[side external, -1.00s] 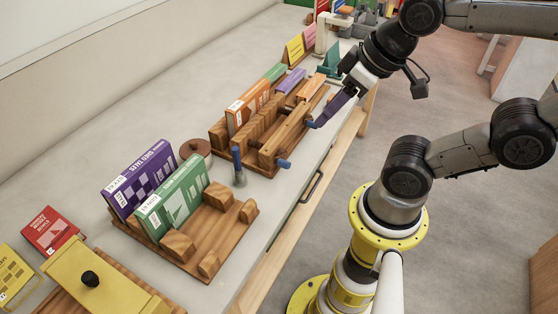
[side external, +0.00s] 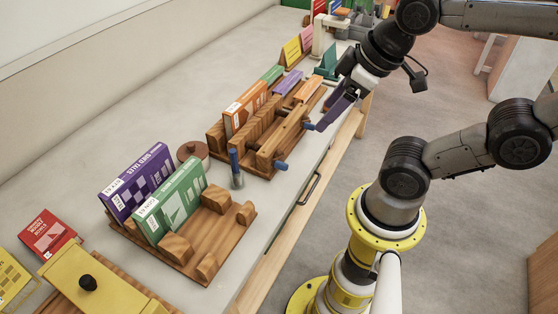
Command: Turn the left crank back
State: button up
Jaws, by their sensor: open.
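A wooden press-like rack (side external: 262,140) on the table has two blue crank handles on its front side. One blue handle (side external: 281,165) is at its left, nearer end in the picture. The other blue handle (side external: 308,126) is at its right, farther end. My gripper (side external: 325,117) has purple fingers and is open, pointing down and left. Its fingertips are right beside the farther handle, and nothing shows between them. Whether a fingertip touches that handle cannot be told. The nearer handle is clear of my gripper.
Orange books (side external: 245,108) stand in the rack. An upright blue-handled tool (side external: 235,168) is close to its left end. A wooden stand (side external: 213,225) holds purple and green books. A yellow press (side external: 95,285) is at lower left. The table's front edge is beneath my gripper.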

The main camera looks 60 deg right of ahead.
jog(key=n, duration=0.2)
jog(key=n+g+h, duration=0.3)
jog(key=n+g, duration=0.2)
jog(key=n, duration=0.7)
send_over(281, 163)
jog(key=s+a, duration=0.2)
notch_tip(281, 163, down, 2)
jog(key=w+a+f+n+h, duration=0.1)
jog(key=w+a+f+n, duration=0.1)
jog(key=a+f, duration=0.25)
jog(key=x, duration=0.6)
jog(key=d+x, duration=0.1)
jog(key=x, duration=0.6)
jog(key=shift+s+d, duration=0.2)
jog(key=shift+d, duration=0.05)
